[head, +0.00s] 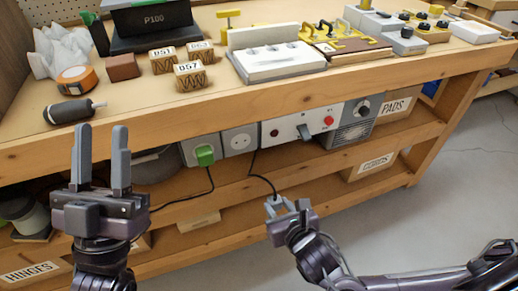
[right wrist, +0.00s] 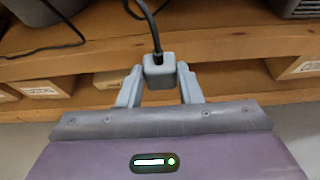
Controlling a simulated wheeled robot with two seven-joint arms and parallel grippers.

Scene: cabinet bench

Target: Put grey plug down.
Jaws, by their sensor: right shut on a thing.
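The grey plug (right wrist: 160,75) is between the fingertips of my right gripper (right wrist: 160,90), with a black cord rising from its top. In the head view my right gripper (head: 287,207) is shut on it in front of the lower shelf, below the bench top and apart from the bench. The plug is small and partly hidden there; its cord runs up to the panel under the bench top. My left gripper (head: 101,150) is open and empty, fingers pointing up, in front of the bench's left part. A green plug (head: 204,155) sits in the left socket; the grey socket (head: 238,142) beside it looks empty.
The bench top (head: 135,105) holds wooden blocks (head: 190,76), a white block (head: 275,62), a dark bottle (head: 74,110) and an orange tape roll (head: 77,79). A control box (head: 310,124) hangs under the bench top. Labelled bins (head: 370,166) stand on the shelf. Floor at right is clear.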

